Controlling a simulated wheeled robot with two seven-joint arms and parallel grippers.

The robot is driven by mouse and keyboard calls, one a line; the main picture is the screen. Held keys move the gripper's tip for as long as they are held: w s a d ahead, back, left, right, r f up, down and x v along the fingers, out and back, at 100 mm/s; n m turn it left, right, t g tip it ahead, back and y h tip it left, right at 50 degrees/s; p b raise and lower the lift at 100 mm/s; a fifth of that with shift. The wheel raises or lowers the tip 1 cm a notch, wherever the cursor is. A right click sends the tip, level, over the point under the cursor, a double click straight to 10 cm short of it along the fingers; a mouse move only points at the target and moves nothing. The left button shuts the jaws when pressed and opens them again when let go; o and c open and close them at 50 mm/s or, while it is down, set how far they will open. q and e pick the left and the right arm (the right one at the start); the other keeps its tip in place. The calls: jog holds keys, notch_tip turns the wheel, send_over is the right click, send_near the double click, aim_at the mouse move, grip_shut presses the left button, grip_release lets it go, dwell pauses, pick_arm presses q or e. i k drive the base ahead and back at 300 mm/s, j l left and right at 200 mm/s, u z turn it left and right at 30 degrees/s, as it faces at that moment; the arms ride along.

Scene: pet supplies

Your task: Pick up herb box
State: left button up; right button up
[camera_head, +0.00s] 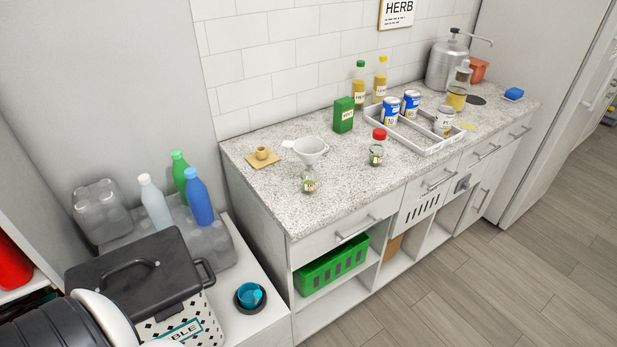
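The herb box (343,115) is a small upright green carton with a pale label on its front. It stands on the speckled grey countertop (350,185), left of a grey divided tray (427,146) and in front of the tiled wall. Nothing covers its front. Neither of my grippers shows in the head view, and nothing is touching the box.
A jar with a red lid (377,147) stands in front of the box. A white funnel (308,149) sits over a small jar (309,183). Two yellow bottles (380,80) stand behind the tray. The counter's front left is clear.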

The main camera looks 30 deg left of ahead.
aim_at(344, 108)
jog(key=i+u, duration=0.1)
jog(key=u, duration=0.8)
